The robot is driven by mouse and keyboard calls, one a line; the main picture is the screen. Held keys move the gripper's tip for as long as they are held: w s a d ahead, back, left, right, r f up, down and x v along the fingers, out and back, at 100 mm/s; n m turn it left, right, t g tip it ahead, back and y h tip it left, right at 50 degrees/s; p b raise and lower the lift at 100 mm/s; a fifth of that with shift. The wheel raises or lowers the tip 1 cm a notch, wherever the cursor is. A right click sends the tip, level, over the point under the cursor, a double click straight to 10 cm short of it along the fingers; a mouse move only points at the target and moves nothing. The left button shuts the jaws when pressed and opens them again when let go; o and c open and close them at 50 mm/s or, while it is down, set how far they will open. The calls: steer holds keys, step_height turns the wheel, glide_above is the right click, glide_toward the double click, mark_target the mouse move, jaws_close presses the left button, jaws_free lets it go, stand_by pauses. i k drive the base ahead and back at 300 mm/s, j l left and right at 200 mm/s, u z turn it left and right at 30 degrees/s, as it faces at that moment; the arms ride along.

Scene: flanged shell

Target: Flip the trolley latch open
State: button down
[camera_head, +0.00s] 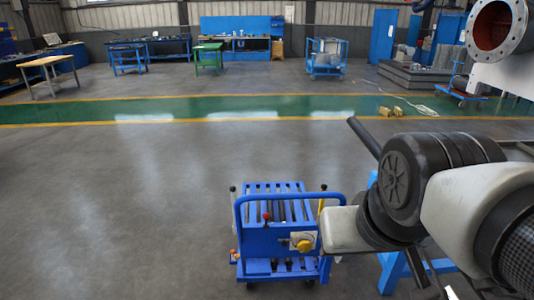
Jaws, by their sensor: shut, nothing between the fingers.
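The blue trolley (262,243) stands on the floor at the lower middle, with a slatted top and a tubular rail. A yellow-orange knob-like part (303,242) is on its near face, right of centre; I cannot tell for sure that this is the latch or how it is set. A small red knob (267,217) sits to its left. My arm comes in from the right. The pale block at its end, my gripper (343,231), is beside the trolley's right edge, just right of the yellow-orange part. Its separate fingers cannot be made out, and contact cannot be judged.
Upright levers stand at the trolley's left (233,200) and right (322,200). A blue stand (392,272) is partly behind my arm. A large flanged shell (497,28) is at the upper right. Open grey floor (120,200) lies left of the trolley.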

mark_target(285, 245)
steer(key=i, duration=1.25)
